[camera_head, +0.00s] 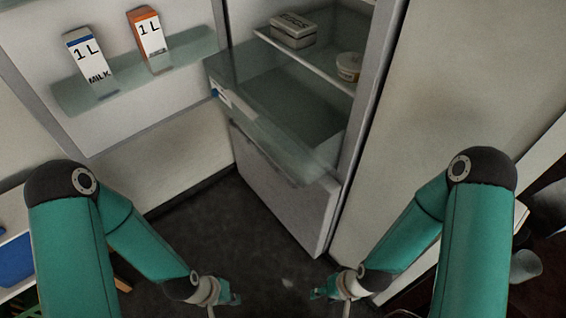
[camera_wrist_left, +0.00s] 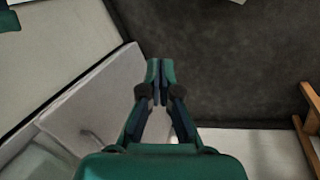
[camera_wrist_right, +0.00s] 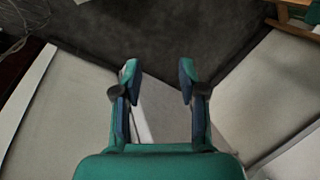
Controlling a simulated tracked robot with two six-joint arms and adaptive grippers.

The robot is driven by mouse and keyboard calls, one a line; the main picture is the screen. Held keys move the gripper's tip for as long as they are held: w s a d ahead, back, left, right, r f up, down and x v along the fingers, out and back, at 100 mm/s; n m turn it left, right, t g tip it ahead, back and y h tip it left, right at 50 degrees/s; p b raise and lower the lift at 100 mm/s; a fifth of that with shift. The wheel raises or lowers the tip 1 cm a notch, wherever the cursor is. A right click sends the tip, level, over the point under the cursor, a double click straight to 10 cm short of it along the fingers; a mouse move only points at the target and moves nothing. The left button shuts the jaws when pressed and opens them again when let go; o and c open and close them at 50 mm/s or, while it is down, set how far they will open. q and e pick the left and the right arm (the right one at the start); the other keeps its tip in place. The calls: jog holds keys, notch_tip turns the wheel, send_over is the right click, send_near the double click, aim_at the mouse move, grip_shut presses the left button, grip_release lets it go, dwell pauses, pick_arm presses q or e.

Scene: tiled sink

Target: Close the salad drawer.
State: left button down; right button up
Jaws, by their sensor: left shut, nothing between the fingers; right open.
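The salad drawer (camera_head: 265,135) is a see-through greenish bin in the lower part of the open fridge in the head view. It sticks out past the shelf above, over the pale lower front panel (camera_head: 275,195), and looks empty. My left gripper (camera_head: 232,297) is low in front of the fridge, apart from the drawer. Its fingers are together and empty in the left wrist view (camera_wrist_left: 161,68). My right gripper (camera_head: 320,293) is also low, to the right, apart from the drawer. Its fingers are spread with nothing between them in the right wrist view (camera_wrist_right: 157,78).
The open fridge door at left carries a milk carton (camera_head: 88,60) and an orange-topped carton (camera_head: 148,38) on its shelf. An egg box (camera_head: 293,30) and a round tub (camera_head: 348,66) stand on the shelf above the drawer. The dark floor (camera_head: 200,225) before the fridge is clear.

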jog(key=o, duration=0.3)
jog(key=shift+o, duration=1.4)
jog(key=shift+f+b, duration=0.4)
jog(key=o, duration=0.5)
notch_tip(320, 180, down, 3)
jog(key=b, duration=0.3)
jog(key=shift+r, duration=0.1)
pick_arm(q)
jog(key=n+t+h+b, duration=1.05)
jog(key=n+b, duration=0.65)
jog(key=n, duration=0.6)
send_near(292, 162)
jog(key=shift+g, duration=0.25)
jog(key=b+x, duration=0.1)
jog(key=x, duration=0.6)
jog(key=shift+r, duration=0.2)
pick_arm(e)
notch_tip(292, 162, down, 18)
jog(key=shift+s, duration=0.15)
